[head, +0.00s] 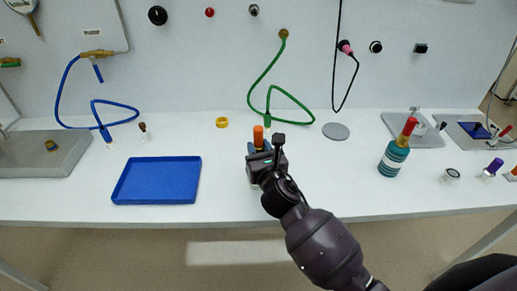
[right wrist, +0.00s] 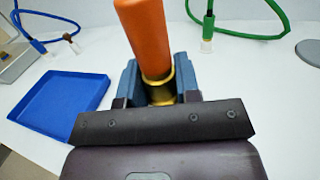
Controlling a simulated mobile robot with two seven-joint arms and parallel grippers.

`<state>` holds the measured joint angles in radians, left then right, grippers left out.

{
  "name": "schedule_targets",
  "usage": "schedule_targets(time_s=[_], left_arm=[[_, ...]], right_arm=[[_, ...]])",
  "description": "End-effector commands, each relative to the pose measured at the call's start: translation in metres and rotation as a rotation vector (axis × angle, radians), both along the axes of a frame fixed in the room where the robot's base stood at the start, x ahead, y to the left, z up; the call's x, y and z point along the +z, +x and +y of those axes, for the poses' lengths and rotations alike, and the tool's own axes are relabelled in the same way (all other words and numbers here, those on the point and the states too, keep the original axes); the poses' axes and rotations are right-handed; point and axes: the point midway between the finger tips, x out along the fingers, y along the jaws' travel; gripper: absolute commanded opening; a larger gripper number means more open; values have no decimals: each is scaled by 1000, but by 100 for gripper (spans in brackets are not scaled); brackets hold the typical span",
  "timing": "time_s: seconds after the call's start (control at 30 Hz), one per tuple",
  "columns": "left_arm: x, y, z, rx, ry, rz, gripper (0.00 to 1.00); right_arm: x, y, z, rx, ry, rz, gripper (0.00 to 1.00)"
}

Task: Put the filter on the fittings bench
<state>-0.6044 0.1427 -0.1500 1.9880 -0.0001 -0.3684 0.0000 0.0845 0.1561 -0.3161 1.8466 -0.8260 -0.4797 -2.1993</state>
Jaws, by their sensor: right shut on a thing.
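My right gripper (head: 263,160) is shut on an orange cylinder with a brass-coloured collar, which I take to be the filter (head: 258,133). In the right wrist view the filter (right wrist: 145,35) stands up between the two blue fingers (right wrist: 157,85), which grip it at the brass collar. Its lower end is hidden by the gripper. The gripper is over the middle of a long white bench (head: 335,185); I cannot tell whether the filter touches the bench top. No label shows which part is the fittings bench. My left gripper is not in view.
A blue tray (head: 157,181) lies left of the gripper. A teal bottle (head: 393,160) with a red top stands to the right. A yellow ring (head: 222,122), a grey disc (head: 336,131) and a green hose (head: 268,76) are behind. Bare bench lies between gripper and bottle.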

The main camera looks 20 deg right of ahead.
Motion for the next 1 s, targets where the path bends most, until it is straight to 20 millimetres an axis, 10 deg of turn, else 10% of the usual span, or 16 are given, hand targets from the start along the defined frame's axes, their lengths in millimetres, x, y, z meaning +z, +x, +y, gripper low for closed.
schedule_targets(time_s=[0.13, 0.17, 0.33, 0.67, 1.0], left_arm=[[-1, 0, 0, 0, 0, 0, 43], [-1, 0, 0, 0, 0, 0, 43], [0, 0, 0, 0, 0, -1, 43], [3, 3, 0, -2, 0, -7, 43], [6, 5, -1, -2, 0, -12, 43]], right_arm=[[-2, 0, 0, 1, 0, -1, 0], [-3, 0, 0, 0, 0, 0, 32], [-3, 0, 0, 0, 0, 0, 56], [1, 0, 0, 0, 0, -1, 56], [-1, -51, 1, 0, -1, 2, 56]])
